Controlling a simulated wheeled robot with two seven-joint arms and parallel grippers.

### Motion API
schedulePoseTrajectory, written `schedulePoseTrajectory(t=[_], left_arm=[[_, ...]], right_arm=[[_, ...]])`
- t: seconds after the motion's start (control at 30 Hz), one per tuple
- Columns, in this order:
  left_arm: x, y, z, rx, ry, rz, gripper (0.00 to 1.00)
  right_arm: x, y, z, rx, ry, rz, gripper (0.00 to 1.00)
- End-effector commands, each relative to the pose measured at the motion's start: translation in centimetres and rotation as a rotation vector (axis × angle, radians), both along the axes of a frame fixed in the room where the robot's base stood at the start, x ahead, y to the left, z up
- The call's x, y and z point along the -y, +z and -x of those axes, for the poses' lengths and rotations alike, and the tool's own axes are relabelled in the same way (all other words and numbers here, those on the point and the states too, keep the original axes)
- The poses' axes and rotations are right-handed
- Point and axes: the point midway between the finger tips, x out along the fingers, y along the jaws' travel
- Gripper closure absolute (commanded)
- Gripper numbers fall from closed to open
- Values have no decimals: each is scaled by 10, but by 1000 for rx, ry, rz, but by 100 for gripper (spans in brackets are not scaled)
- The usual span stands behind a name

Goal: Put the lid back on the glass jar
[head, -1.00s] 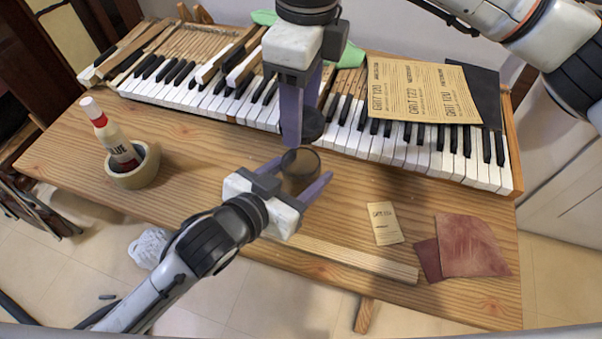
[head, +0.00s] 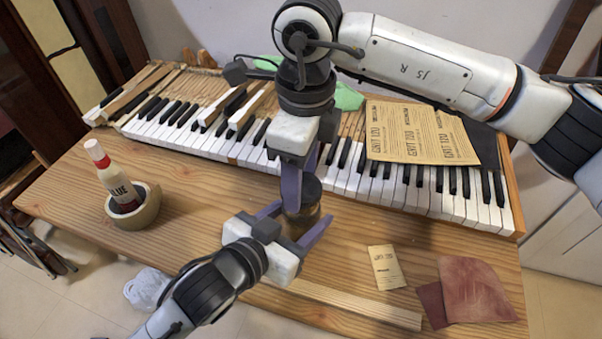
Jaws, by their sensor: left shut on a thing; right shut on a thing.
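The glass jar (head: 301,222) stands upright on the wooden bench, its contents brownish. My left gripper (head: 296,219) reaches in from the lower left and is shut on the jar's sides. The dark round lid (head: 310,188) is at the jar's mouth, roughly level. My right gripper (head: 301,186) points down from above and is shut on the lid; one finger hides part of the lid and jar. I cannot tell whether the lid rests on the rim or hovers just over it.
The piano keyboard (head: 395,195) lies close behind the jar, with sandpaper sheets (head: 415,132) on it. A glue bottle (head: 116,180) stands in a tape roll (head: 135,212) at left. A small paper packet (head: 386,268) and reddish sheets (head: 474,290) lie at right. A wood strip (head: 350,305) lies in front.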

Motion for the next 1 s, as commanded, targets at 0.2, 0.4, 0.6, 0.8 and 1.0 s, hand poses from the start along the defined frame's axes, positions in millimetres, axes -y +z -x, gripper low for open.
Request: schedulePoseTrajectory(t=[0.2, 0.4, 0.6, 0.8, 1.0], left_arm=[[0, 0, 0, 0, 0, 0, 85], [0, 0, 0, 0, 0, 0, 85], [0, 0, 0, 0, 0, 0, 85], [0, 0, 0, 0, 0, 0, 85], [0, 0, 0, 0, 0, 0, 85]], right_arm=[[0, -4, 0, -1, 0, 1, 69], [0, -16, 1, -2, 0, -1, 69], [0, -18, 0, -1, 0, 0, 69], [0, -18, 0, -1, 0, 0, 69], [0, -18, 0, 0, 0, 0, 69]])
